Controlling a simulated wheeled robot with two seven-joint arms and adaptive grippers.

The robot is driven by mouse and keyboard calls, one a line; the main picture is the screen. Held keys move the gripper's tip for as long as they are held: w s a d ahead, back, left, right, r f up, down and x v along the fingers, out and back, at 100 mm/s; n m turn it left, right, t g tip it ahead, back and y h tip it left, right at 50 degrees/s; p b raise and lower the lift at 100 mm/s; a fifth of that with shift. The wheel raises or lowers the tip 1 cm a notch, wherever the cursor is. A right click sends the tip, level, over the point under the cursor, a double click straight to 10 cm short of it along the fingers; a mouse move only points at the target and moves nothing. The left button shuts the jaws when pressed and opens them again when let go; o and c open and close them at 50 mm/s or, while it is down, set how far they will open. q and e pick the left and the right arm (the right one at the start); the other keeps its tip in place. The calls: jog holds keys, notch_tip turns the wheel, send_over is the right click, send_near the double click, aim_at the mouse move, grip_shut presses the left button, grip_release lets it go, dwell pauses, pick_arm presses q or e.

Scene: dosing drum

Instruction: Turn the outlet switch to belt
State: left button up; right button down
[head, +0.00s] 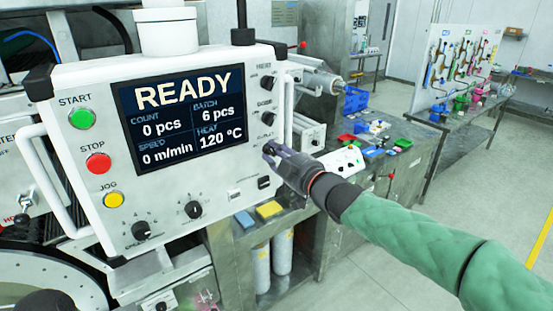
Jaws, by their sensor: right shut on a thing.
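The white control panel (95,165) fills the left half of the head view. Its screen (180,112) reads READY. A small label that looks like OUTLET (265,136) is on the panel's right side, below two dark knobs. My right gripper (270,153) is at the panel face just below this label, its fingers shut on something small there. That appears to be the outlet switch, but the fingers hide it, so I cannot tell which way it points.
A heat knob (268,83) and another dark knob (269,112) sit above my right gripper. A black rocker switch (264,182) is close below it. A white handle (288,110) runs along the panel's right edge. A bench with coloured bins (355,100) stands behind my right arm.

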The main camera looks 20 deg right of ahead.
dwell(0.5)
jog(key=c, duration=1)
grip_release()
jog(key=shift+a, duration=0.1)
jog(key=v, duration=1.2)
